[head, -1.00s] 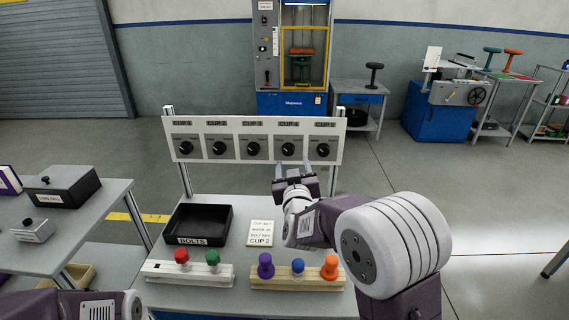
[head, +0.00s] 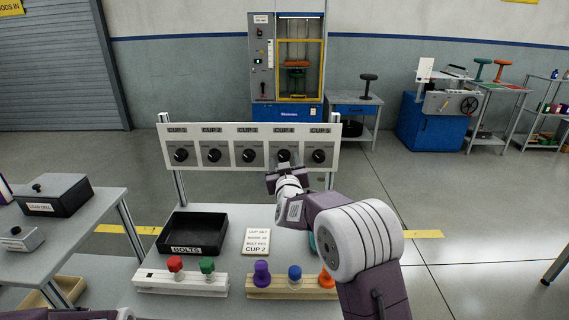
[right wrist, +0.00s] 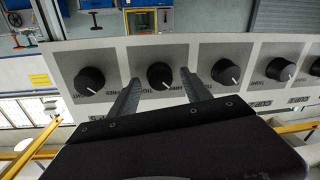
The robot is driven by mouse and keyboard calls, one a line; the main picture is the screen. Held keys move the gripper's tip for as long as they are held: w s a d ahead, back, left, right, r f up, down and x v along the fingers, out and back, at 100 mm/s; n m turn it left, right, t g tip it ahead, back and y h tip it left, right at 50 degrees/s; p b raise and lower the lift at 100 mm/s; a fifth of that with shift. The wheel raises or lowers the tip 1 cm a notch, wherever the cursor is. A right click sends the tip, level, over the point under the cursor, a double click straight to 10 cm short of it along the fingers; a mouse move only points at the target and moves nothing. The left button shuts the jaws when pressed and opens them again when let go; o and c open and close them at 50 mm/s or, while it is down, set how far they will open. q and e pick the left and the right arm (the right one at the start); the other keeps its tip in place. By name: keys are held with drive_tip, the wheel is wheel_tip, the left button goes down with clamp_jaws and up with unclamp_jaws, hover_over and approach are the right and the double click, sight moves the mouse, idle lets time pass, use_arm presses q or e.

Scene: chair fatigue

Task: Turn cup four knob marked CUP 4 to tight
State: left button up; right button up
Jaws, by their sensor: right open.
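The CUP 4 knob (head: 283,156) is a round black knob on the white panel (head: 230,129), fourth from the left. My left gripper is out of view.
The CUP 3 knob (head: 248,155) and CUP 5 knob (head: 319,156) sit close on either side. Below the panel are a black bolts tray (head: 193,250), a CUP 2 card (head: 257,241) and wooden racks of coloured pieces (head: 181,289).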

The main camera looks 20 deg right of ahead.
drive_tip(key=shift+c, duration=0.3)
clamp_jaws()
drive_tip(key=shift+f+m+b, duration=0.15)
drive_tip(key=shift+m+b, duration=0.7)
drive_tip(key=shift+m, duration=0.15)
drive_tip(key=shift+f+m+b, duration=0.1)
drive_tip(key=shift+m+b, duration=0.75)
drive_tip(key=shift+m, duration=0.15)
drive_tip(key=m+b, duration=0.3)
drive_tip(key=m, duration=0.2)
drive_tip(key=shift+a+m+t+h+b, duration=0.1)
drive_tip(key=shift+m+t+h+b, duration=0.2)
drive_tip(key=shift+t+h+b, duration=0.1)
drive_tip(key=m+b, duration=0.2)
drive_tip(key=m, duration=0.2)
drive_tip(key=shift+m+b, duration=0.35)
drive_tip(key=shift+m, duration=0.05)
drive_tip(key=shift+a+r+m+h+b, duration=0.1)
drive_tip(key=shift+m+h+b, duration=0.6)
drive_tip(key=shift+m, duration=1.5)
